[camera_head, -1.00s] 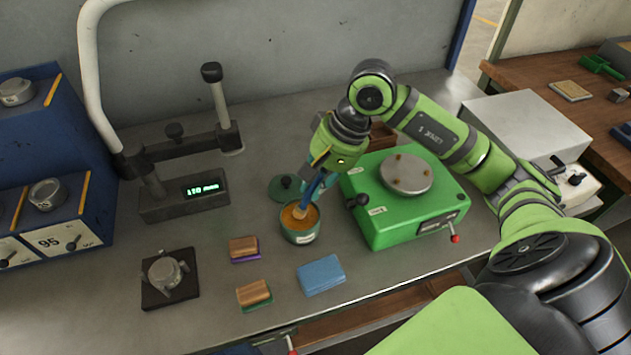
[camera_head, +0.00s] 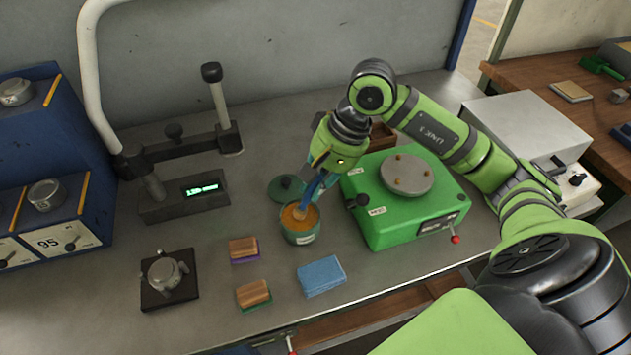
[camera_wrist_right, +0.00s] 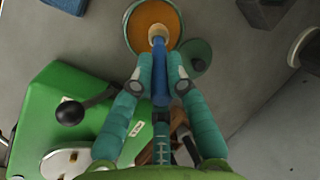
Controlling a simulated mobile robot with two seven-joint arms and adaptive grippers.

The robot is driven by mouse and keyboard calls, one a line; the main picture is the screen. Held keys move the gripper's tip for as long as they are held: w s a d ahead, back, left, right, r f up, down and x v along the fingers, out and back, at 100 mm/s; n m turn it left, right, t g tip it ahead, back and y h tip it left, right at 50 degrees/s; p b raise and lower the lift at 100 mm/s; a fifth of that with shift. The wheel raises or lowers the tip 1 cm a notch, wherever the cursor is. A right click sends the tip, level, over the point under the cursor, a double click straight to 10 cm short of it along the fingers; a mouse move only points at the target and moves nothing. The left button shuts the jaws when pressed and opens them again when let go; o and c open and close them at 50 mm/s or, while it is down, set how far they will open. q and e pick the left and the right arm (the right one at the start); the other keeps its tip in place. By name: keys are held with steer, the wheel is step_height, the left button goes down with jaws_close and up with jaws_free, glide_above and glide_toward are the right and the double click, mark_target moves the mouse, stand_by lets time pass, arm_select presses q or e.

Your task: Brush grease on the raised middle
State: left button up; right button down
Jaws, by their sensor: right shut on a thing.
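My right gripper (camera_head: 322,181) is shut on a brush with a blue handle (camera_wrist_right: 159,75) and a pale tip (camera_wrist_right: 157,33). The brush points down into an open green tin (camera_head: 301,236) of orange-brown grease (camera_head: 291,218); its tip is at the grease, and how deep it sits I cannot tell. The green box machine (camera_head: 390,222) stands right of the tin. On its top is a round grey plate (camera_head: 407,174) with several small copper-coloured studs. Another round fixture with a raised middle (camera_head: 165,273) sits on a dark square base at the front left. My left gripper is not in view.
A green lid (camera_head: 287,187) lies behind the tin. Two wood-backed brushes or blocks (camera_head: 243,249) (camera_head: 253,292) and a blue cloth (camera_head: 321,275) lie in front. A gauge with a lit display (camera_head: 201,189) and blue shelves (camera_head: 50,150) stand left. Bare bench lies between.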

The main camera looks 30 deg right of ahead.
steer(key=shift+r+p, duration=0.5)
steer(key=shift+r, duration=0.45)
steer(key=shift+r+p, duration=1.15)
steer(key=shift+r, duration=1.4)
